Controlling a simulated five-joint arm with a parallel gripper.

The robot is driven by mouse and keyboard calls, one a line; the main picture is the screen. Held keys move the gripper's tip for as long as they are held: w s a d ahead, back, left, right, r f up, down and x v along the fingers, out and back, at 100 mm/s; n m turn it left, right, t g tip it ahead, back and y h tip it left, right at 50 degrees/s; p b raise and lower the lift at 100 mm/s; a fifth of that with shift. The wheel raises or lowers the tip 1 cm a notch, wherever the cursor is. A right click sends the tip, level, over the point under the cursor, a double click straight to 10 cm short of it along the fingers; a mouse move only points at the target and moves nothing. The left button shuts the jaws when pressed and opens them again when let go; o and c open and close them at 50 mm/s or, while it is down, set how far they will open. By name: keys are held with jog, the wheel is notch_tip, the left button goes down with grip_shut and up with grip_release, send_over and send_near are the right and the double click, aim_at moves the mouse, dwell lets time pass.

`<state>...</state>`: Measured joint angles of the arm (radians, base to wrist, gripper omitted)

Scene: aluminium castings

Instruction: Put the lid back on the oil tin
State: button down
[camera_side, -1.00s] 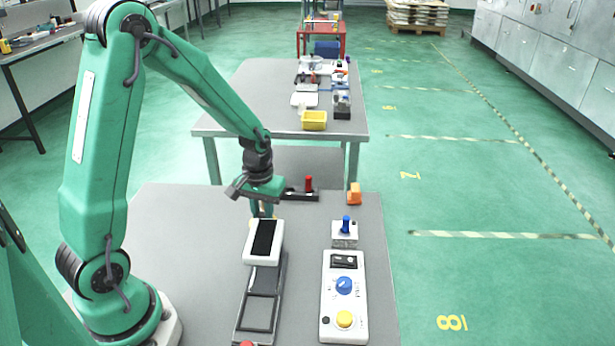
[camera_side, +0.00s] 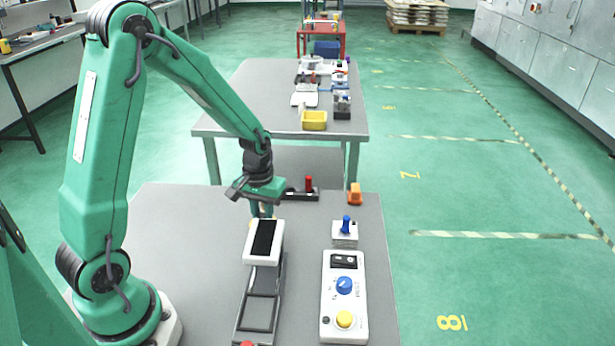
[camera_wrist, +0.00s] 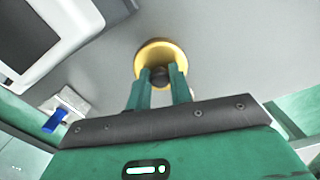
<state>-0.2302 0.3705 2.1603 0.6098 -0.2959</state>
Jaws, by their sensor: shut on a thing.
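In the wrist view a round gold-yellow disc (camera_wrist: 153,50), which looks like the oil tin's lid, has a dark knob (camera_wrist: 161,76) at its middle. My gripper (camera_wrist: 160,82) has its two green fingers shut on that knob. In the side view my gripper (camera_side: 262,211) points down close above the table, behind a white box with a black top. Only a sliver of yellow shows there beside the box. The tin's body cannot be made out in either view, so I cannot tell whether the lid touches it.
The white box with a black top (camera_side: 262,256) stands on a dark frame (camera_side: 258,308) just in front of my gripper. A white control panel (camera_side: 344,318), a blue-handled switch (camera_side: 346,227), an orange block (camera_side: 354,194) and a red-handled piece (camera_side: 308,184) stand nearby. The table's left part is bare.

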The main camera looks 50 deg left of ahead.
dwell(0.4)
jog(key=c, duration=0.7)
grip_release()
jog(key=shift+r, duration=0.1)
jog(key=shift+r, duration=3.4)
grip_shut()
